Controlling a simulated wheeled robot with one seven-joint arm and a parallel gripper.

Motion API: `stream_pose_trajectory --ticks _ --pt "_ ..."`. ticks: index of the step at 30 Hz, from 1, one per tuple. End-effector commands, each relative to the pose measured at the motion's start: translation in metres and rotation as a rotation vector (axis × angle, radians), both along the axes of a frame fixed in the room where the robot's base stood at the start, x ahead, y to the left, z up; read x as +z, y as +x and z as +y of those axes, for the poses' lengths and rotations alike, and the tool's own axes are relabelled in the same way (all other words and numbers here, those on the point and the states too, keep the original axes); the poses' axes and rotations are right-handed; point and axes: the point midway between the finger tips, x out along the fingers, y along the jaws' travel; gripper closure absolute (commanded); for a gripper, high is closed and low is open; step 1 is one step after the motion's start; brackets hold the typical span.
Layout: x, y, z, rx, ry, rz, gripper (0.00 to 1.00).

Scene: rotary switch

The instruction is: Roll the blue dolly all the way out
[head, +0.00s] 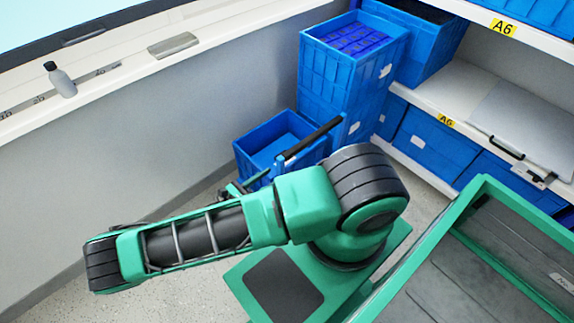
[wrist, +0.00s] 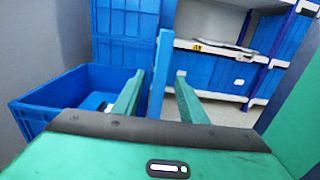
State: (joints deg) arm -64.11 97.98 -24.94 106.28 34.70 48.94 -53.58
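In the wrist view my gripper (wrist: 160,76) is open, with its two green fingers apart. A blue upright post (wrist: 161,60), apparently part of the blue dolly, stands in line with the gap between the fingers. I cannot tell whether either finger touches it. In the head view a blue frame with a black grip bar (head: 312,138) rises behind my arm, beside an open blue crate (head: 245,155). This crate also shows at the left in the wrist view (wrist: 40,108). The dolly's base and wheels are hidden. My arm hides most of my gripper in the head view.
Stacked blue crates (head: 330,85) stand behind the open crate. A shelf rack (head: 455,100) with blue bins is at the right. A grey wall (head: 190,120) with a ledge runs along the left. A green-rimmed tray (head: 480,184) is at front right. Speckled floor (head: 165,250) shows at lower left.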

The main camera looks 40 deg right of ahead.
Motion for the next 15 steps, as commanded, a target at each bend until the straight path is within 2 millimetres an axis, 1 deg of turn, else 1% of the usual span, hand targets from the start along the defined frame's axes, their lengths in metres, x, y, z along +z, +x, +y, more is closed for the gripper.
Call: stream_pose_trajectory --ticks 9,15 --pt "0.001 0.001 -0.054 -0.004 -0.002 0.001 0.62" --pt "0.0 0.002 -0.083 -0.003 0.0 0.001 0.62"
